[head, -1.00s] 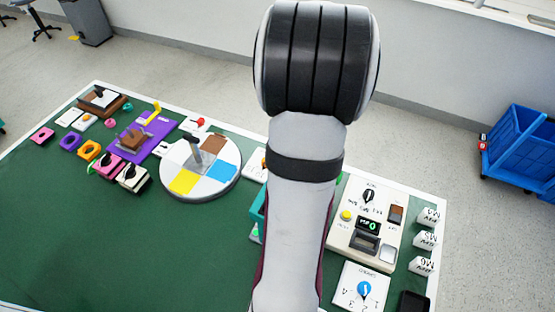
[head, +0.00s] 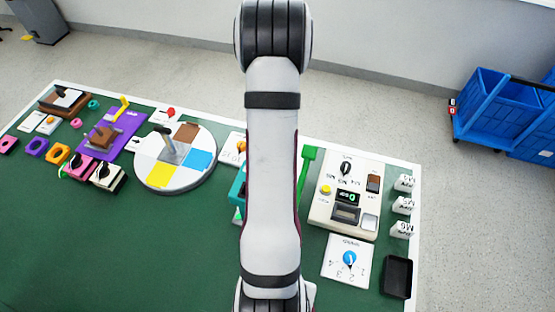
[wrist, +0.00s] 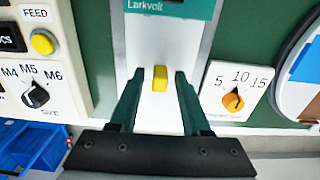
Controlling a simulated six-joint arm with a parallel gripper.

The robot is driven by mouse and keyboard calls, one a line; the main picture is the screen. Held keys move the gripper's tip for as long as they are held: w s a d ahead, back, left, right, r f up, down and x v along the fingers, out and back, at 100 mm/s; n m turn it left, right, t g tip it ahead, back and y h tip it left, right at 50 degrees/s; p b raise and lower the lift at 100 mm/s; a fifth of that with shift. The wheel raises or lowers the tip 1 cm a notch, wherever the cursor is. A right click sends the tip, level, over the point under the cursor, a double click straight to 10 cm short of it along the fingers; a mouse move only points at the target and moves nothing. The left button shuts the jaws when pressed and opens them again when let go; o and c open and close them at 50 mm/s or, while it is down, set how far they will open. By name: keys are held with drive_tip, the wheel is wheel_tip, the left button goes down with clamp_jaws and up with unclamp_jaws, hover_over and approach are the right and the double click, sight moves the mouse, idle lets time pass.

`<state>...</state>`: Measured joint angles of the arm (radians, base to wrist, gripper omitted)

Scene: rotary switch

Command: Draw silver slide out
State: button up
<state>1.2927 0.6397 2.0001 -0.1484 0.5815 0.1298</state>
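In the wrist view, a pale silver-white slide panel (wrist: 153,105) with a grey edge runs below a teal strip (wrist: 170,7) lettered "Larkvolt". A small yellow knob (wrist: 160,78) stands up from the panel. My gripper (wrist: 158,74) is open, with one dark green finger on each side of the knob. Gaps show between the knob and both fingers, so nothing is held. In the head view, my arm hides the gripper and most of the teal unit (head: 237,188); only its left edge shows.
In the wrist view, a dial card with an orange knob (wrist: 233,101) lies right of the fingers. A control box with a yellow button (wrist: 43,42) and black dial (wrist: 36,95) lies left. In the head view, a green upright piece (head: 306,172) stands right of my arm.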

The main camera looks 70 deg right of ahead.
clamp_jaws()
idle(1.2)
